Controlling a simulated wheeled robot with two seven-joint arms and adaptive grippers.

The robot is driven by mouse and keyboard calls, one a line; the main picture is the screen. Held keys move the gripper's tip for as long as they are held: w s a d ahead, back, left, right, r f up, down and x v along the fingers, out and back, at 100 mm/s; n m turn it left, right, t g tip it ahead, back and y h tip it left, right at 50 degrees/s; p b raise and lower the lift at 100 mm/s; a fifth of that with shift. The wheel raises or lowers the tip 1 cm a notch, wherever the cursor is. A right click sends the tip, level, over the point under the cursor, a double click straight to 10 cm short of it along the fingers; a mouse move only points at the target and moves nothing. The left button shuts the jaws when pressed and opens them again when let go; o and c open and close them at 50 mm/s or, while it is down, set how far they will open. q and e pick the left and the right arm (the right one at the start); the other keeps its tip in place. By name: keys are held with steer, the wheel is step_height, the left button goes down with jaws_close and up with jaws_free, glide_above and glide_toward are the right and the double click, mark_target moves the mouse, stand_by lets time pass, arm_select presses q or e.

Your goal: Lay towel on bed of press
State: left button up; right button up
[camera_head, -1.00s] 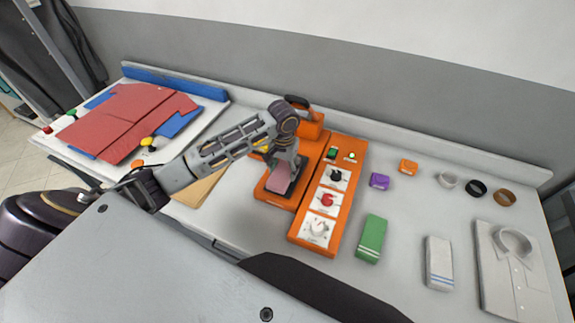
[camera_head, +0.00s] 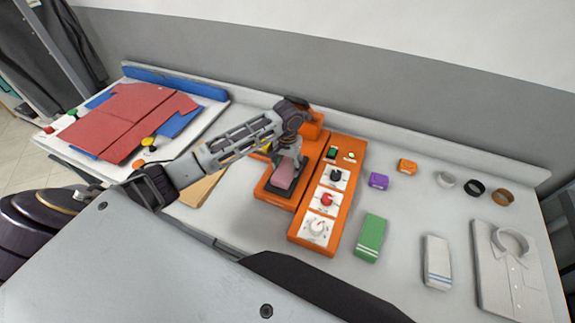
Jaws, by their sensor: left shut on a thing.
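The orange press (camera_head: 312,133) stands in the middle of the table, with its control panel (camera_head: 305,206) on its right side. My left gripper (camera_head: 288,162) is shut on a pink folded towel (camera_head: 284,176). It holds the towel over the press's bed (camera_head: 268,193), and I cannot tell whether the towel touches the bed. My arm hides part of the press and bed. A green towel with pale stripes (camera_head: 370,238) and a white towel with blue stripes (camera_head: 437,262) lie on the table to the right. My right gripper is not in view.
A folded white shirt (camera_head: 496,275) lies at the right. A red garment (camera_head: 125,115) lies on the left board. Free tabletop lies between the panel and the towels.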

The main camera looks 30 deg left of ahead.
mark_target(287, 167)
arm_select(q)
steer(key=o, duration=1)
steer(key=shift+o, duration=0.2)
steer(key=shift+r, duration=0.1)
steer(key=shift+r+b, duration=0.6)
steer(key=shift+r, duration=3.15)
steer(key=shift+s, duration=0.1)
